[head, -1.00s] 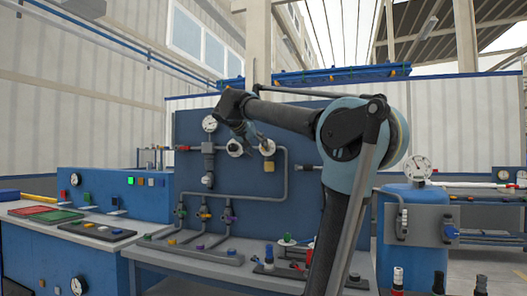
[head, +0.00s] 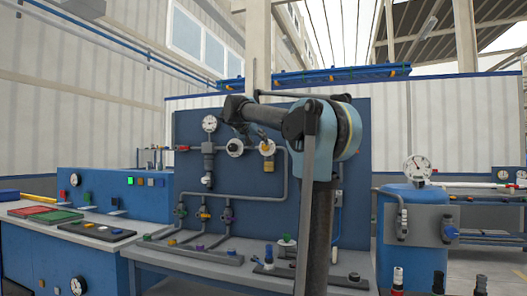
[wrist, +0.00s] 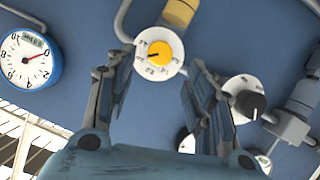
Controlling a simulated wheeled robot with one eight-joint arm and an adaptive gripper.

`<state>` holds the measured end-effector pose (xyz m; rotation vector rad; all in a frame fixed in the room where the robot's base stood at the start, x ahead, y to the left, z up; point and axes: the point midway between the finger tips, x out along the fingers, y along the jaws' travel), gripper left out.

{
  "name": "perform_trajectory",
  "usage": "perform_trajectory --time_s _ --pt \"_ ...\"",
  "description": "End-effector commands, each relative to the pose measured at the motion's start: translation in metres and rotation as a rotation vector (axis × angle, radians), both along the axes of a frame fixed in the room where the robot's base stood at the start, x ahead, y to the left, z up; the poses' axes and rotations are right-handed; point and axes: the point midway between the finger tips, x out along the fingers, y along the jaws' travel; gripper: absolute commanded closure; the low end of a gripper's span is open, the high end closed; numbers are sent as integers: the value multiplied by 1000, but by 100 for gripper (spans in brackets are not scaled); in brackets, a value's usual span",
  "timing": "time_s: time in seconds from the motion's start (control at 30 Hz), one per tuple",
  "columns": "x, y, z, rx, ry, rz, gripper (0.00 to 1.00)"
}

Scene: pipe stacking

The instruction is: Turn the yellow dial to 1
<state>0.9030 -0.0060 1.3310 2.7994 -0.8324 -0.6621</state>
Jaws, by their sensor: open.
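The yellow dial (wrist: 159,54) sits on a white numbered ring on the blue panel, straight ahead between my fingers in the wrist view. It has a small dark mark on its face; I cannot tell which number it points at. It also shows in the head view (head: 268,147), right of a white dial with a dark knob. My gripper (wrist: 157,90) is open and empty, its fingers apart on either side below the dial and not visibly touching it. In the head view my gripper is small, near the top of the panel, and hard to make out.
The dark-knobbed dial (wrist: 246,99) is close to my right finger in the wrist view. A blue-rimmed gauge (wrist: 28,60) is at left. A yellow cylinder (wrist: 180,12) adjoins the yellow dial. Grey pipes and valves (head: 204,214) cover the lower panel.

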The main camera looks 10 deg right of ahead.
Motion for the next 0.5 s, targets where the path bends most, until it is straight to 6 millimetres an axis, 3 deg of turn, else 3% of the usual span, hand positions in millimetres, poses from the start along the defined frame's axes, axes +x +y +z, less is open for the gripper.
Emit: perform_trajectory --time_s 0.2,0.5 --pt "29 -22 -14 0 -1 -2 51" --pt "53 -39 -26 0 0 0 51"
